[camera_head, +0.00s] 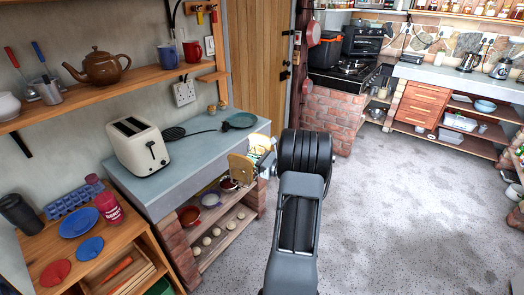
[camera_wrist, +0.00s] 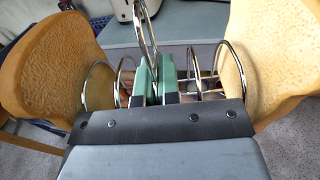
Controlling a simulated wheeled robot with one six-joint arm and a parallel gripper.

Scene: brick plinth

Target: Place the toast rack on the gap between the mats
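The toast rack (camera_wrist: 151,40) is a row of bright wire loops with a slice of toast (camera_wrist: 42,70) at one side and another (camera_wrist: 268,60) at the other. My gripper (camera_wrist: 156,78) has its two green-padded fingers close together on the rack's middle. In the head view my gripper (camera_head: 266,163) holds the rack in the air beside the right end of the grey slab; the toast (camera_head: 241,169) shows there. A round red mat (camera_head: 55,272) and a round blue mat (camera_head: 90,248) lie on the wooden counter at lower left, with a narrow bare gap between them.
The grey slab (camera_head: 190,183) on brick carries a white toaster (camera_head: 138,147), a black slotted spatula (camera_head: 175,133) and a teal plate (camera_head: 240,120). Near the mats are a blue plate (camera_head: 78,223), a red cup (camera_head: 108,208), a blue ice tray (camera_head: 72,200) and a dark tumbler (camera_head: 20,213).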

